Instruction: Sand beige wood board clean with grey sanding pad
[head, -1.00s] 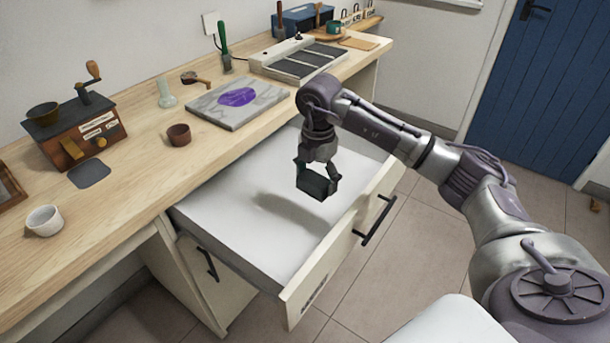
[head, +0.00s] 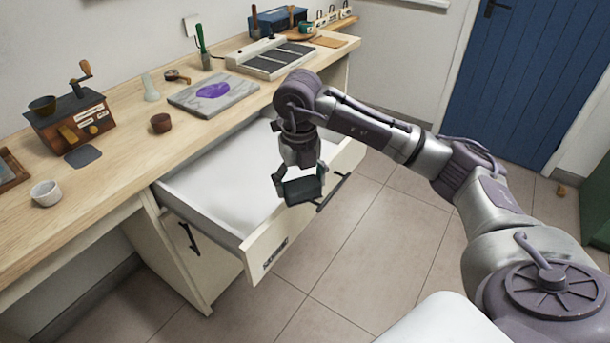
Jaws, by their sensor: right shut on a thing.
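My right gripper (head: 298,182) is shut on a small dark grey block (head: 304,191), which looks like the sanding pad. It hangs in the air in front of the worktop, at the front of the open drawer. A flat pale grey board (head: 185,101) with a purple stain (head: 214,90) lies on the worktop, behind and left of the gripper. The board looks more grey than beige. The gripper and block are apart from it. My left gripper is not in view.
An open white drawer (head: 262,244) juts out below the worktop (head: 125,178).

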